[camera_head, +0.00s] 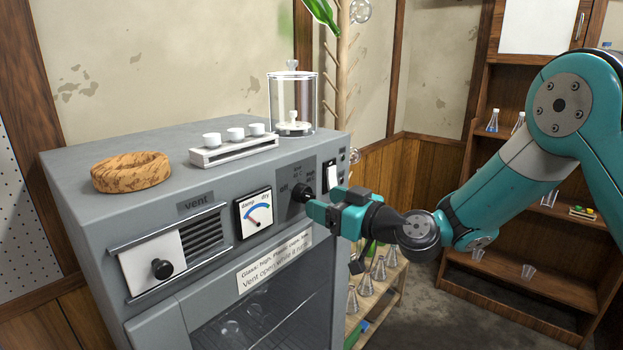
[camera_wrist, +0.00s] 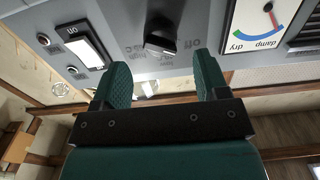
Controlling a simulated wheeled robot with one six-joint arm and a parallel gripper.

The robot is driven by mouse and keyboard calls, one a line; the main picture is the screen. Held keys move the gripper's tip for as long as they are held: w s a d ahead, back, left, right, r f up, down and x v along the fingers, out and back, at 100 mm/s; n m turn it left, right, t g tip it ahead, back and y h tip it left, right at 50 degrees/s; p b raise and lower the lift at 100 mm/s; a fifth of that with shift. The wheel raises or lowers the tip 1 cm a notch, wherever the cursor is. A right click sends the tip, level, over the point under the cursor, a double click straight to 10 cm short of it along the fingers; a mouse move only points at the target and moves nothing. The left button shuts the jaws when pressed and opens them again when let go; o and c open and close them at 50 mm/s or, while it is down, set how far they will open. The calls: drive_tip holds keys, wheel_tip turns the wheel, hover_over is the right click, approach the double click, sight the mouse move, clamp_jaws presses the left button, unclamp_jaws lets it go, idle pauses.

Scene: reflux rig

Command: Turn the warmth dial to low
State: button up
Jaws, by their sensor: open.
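The warmth dial (camera_head: 301,192) is a dark knob on the grey cabinet's front panel, between the gauge and the white switch. In the wrist view the dial (camera_wrist: 160,38) shows as a black knob with a raised grip, and "off" can be read beside it. Other markings around it are partly covered or blurred, so I cannot tell its exact setting. My gripper (camera_head: 322,205) is just in front of the panel, close to the dial. In the wrist view my gripper's green fingers (camera_wrist: 160,62) are open and empty, one on each side below the knob, with the knob between and beyond their tips.
A damp/dry gauge (camera_head: 254,212) is left of the dial. A white rocker switch (camera_head: 331,175) is close on its right. A vent slider (camera_head: 150,265) is further left. A cork ring (camera_head: 131,172), a rack with white caps (camera_head: 234,146) and a glass jar (camera_head: 292,103) stand on top.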

sight(310, 194)
drive_tip(key=shift+p+x, duration=1)
drive_tip(key=shift+x, duration=1.3)
drive_tip(key=shift+c, duration=0.3)
drive_tip(key=c, duration=0.9)
